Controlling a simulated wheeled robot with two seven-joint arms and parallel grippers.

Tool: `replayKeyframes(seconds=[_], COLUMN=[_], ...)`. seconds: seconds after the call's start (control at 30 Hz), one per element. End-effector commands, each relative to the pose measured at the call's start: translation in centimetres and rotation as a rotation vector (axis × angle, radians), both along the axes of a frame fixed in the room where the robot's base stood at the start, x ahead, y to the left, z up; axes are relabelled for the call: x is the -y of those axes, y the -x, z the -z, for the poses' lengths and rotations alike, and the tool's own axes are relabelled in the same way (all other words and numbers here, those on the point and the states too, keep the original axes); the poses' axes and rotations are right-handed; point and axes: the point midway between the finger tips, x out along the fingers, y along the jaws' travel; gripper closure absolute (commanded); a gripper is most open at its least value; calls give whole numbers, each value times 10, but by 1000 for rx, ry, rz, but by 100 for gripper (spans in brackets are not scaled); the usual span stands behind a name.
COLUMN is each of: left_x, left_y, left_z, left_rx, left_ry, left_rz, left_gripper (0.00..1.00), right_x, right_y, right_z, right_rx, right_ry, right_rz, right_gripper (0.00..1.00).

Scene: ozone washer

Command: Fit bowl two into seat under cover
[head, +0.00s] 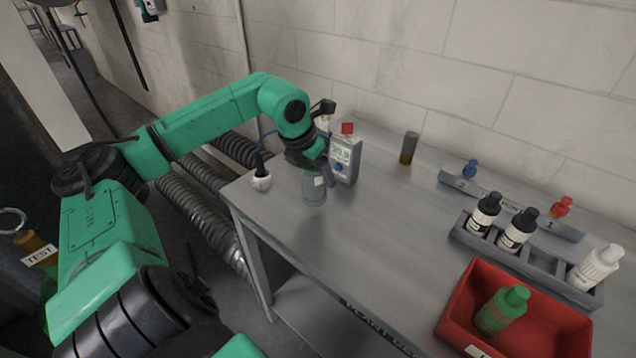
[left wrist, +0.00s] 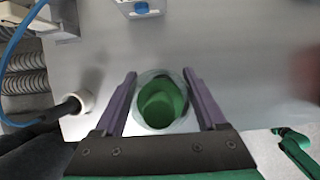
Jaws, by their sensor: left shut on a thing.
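A clear glass bowl (head: 314,187) with a greenish tint is at the left end of the grey bench, below my left gripper (head: 318,170). In the left wrist view my left gripper (left wrist: 160,100) has its two purple fingers on either side of the bowl's round rim (left wrist: 140,113), shut on it. Green shows through the bowl's mouth. I cannot tell whether its base touches the bench. No number can be read on it. The seat and cover cannot be made out; my wrist hides part of the area behind the bowl. My right gripper is not in view.
A grey meter (head: 344,160) reading 20.9 stands close behind the bowl. A red tray (head: 458,310) and a bottle rack (head: 545,262) fill the right. The bench middle (head: 385,225) is clear.

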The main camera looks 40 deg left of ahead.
Motion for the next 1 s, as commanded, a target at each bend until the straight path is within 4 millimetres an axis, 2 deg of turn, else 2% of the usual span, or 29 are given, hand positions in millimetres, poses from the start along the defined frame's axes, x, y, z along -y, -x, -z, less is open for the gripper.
replayKeyframes(seconds=[0.1, 0.2, 0.53, 0.57, 0.6, 0.9, 1.0], left_x=[-1, -1, 0, 0, 0, 0, -1], left_y=[1, 0, 0, 0, 0, 0, 2], left_z=[24, 38, 42, 41, 41, 37, 36], left_rx=[-2, -1, 3, 1, 1, 0, 0], left_ry=[-4, -2, 0, 0, 0, 0, -5], left_rz=[-1, -1, 0, 0, 0, 0, 2], left_gripper=[97, 97, 97, 15, 0, 0, 0], right_x=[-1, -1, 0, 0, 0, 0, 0], right_y=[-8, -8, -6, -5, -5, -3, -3], right_z=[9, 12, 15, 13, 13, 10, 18], right_rx=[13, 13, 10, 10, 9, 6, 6], right_ry=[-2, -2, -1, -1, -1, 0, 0], right_rz=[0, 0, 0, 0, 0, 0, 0], right_gripper=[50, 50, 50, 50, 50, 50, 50])
